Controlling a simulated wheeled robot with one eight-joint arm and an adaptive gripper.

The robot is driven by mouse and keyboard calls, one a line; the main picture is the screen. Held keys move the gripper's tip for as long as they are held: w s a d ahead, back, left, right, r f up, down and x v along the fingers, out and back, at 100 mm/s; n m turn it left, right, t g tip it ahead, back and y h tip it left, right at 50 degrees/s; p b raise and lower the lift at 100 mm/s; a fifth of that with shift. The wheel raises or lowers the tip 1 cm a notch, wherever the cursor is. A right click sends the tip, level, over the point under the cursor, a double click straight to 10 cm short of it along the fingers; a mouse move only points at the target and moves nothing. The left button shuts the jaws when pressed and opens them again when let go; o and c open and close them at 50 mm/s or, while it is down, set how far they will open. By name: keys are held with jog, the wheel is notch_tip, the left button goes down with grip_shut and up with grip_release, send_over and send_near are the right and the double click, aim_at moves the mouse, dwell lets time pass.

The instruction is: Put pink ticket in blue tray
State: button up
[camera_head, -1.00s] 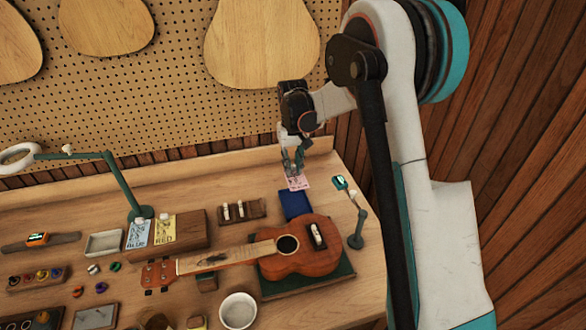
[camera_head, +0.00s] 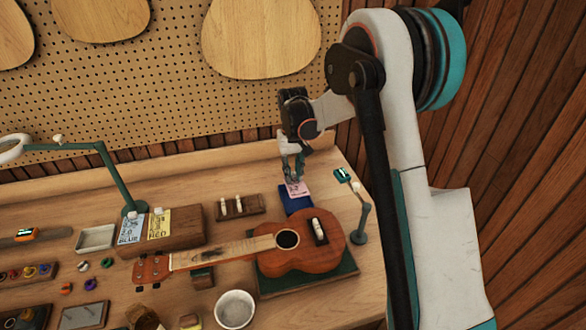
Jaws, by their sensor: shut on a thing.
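The pink ticket (camera_head: 298,190) hangs at the tips of my gripper (camera_head: 293,178), which is shut on it. The blue tray (camera_head: 294,206) lies at the back right of the bench, just behind the ukulele. The ticket overlaps the far part of the blue tray in the picture. I cannot tell whether the ticket touches the tray or is a little above it.
The ukulele (camera_head: 300,258) lies on a green mat just in front of the tray. A small green-headed stand (camera_head: 360,215) is close to the right. A wooden block with two white pieces (camera_head: 240,208) stands left. A card holder (camera_head: 180,238) is farther left.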

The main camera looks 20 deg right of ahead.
jog(key=shift+f+b, duration=2.1)
jog(key=shift+f, duration=1.3)
jog(key=o, duration=0.8)
jog(key=shift+o, duration=1.4)
jog(key=shift+r, duration=0.15)
jog(key=shift+r+p, duration=1.75)
jog(key=shift+r, duration=1.65)
